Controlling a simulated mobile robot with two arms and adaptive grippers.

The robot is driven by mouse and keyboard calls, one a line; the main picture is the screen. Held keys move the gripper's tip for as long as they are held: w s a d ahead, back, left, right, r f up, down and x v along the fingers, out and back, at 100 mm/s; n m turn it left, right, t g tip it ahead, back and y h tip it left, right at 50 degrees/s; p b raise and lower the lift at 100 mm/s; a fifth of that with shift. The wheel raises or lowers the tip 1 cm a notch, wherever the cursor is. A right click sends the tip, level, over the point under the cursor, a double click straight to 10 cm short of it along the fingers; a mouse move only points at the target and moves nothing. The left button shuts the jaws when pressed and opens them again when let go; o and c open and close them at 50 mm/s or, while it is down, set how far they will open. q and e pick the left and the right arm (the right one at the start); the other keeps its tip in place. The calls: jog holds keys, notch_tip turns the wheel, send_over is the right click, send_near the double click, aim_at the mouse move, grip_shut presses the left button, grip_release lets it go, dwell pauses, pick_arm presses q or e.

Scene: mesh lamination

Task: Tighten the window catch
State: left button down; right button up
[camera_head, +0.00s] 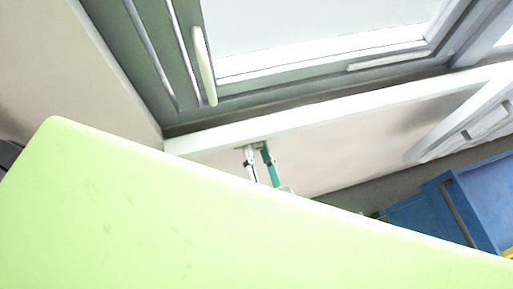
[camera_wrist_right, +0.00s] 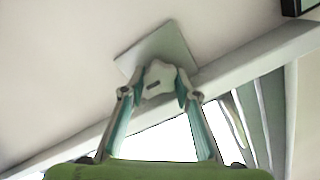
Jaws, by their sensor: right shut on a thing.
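The window catch shows in the right wrist view as a pale, lobed knob (camera_wrist_right: 158,82) with a dark slot, in front of a square grey plate (camera_wrist_right: 150,50) on a pale wall surface. My right gripper (camera_wrist_right: 160,78) has its two fingers on either side of the knob and is shut on it. In the head view my right gripper (camera_head: 256,148) reaches up to just below the white window sill (camera_head: 300,116); the knob is too small to make out there. My left gripper is not in view.
A grey-framed window (camera_head: 320,40) with a long pale handle (camera_head: 205,65) stands above the sill. A blue cabinet (camera_head: 480,200) and a white slatted piece (camera_head: 470,125) are at the right. The lower left of the head view is blocked.

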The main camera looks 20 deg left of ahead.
jog(key=o, duration=1.1)
jog(key=shift+r, duration=0.1)
